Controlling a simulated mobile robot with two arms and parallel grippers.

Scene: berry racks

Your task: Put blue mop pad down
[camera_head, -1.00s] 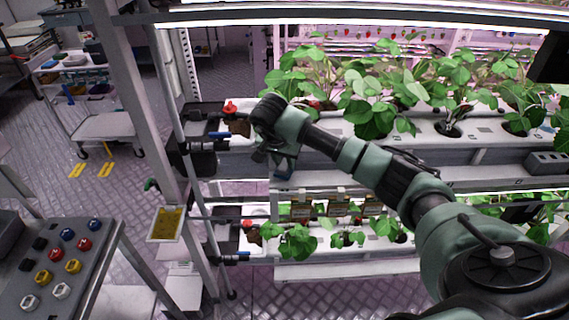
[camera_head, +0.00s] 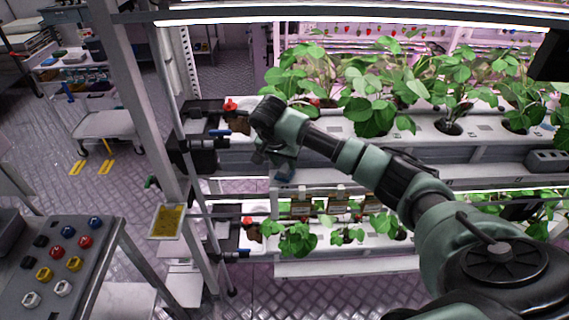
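My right arm reaches in from the right, and my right gripper (camera_head: 277,164) hangs in front of the left end of the upper planting rack, pointing down. A small blue-grey patch (camera_head: 285,175) shows at the gripper's fingers; it may be part of the blue mop pad, but it is too small and dark to tell. The fingertips are partly hidden, so I cannot tell whether they are open or shut. No other blue pad is clear in view. My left gripper is not in view.
The upper rack (camera_head: 470,150) and a lower rack (camera_head: 340,268) hold leafy plants. A metal post stands left of them, with a yellow card (camera_head: 167,221). A button panel (camera_head: 62,262) is at lower left. A cart (camera_head: 104,124) stands behind, with open floor between.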

